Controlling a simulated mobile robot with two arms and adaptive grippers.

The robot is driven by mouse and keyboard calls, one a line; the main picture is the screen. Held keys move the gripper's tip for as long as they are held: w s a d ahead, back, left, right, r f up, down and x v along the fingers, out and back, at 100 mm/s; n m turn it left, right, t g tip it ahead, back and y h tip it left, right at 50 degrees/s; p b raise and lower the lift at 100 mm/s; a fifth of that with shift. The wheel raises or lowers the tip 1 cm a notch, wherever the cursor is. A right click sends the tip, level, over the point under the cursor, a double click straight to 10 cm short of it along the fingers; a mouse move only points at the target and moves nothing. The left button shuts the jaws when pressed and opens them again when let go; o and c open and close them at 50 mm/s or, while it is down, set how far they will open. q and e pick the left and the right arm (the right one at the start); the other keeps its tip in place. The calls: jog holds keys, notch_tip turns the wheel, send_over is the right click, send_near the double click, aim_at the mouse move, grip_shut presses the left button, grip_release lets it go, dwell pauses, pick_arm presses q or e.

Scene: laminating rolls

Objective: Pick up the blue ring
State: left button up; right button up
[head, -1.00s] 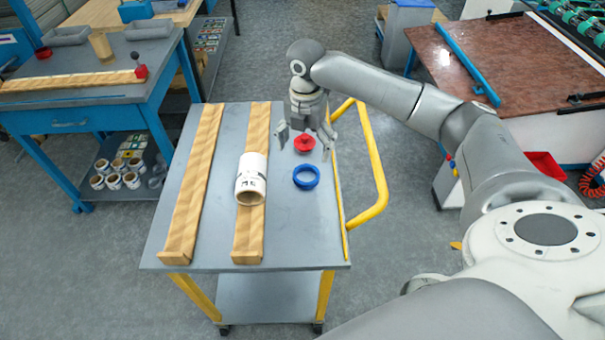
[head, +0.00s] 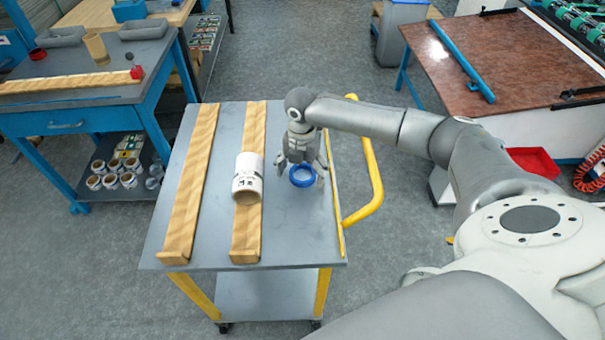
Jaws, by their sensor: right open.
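The blue ring (head: 302,184) lies flat on the grey top of the trolley (head: 292,235), right of the white roll. My right gripper (head: 301,176) is open, directly above and behind the ring, its fingers pointing down on either side of it. I cannot tell whether the fingers touch the ring. The red flanged piece behind the ring is hidden by the gripper. My left gripper is not in view.
A white roll (head: 248,172) rests on the right of two wooden rails; the left rail (head: 190,190) is bare. A yellow handle (head: 376,190) stands at the trolley's right side. The trolley top in front of the ring is clear.

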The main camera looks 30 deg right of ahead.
jog(key=c, duration=1.1)
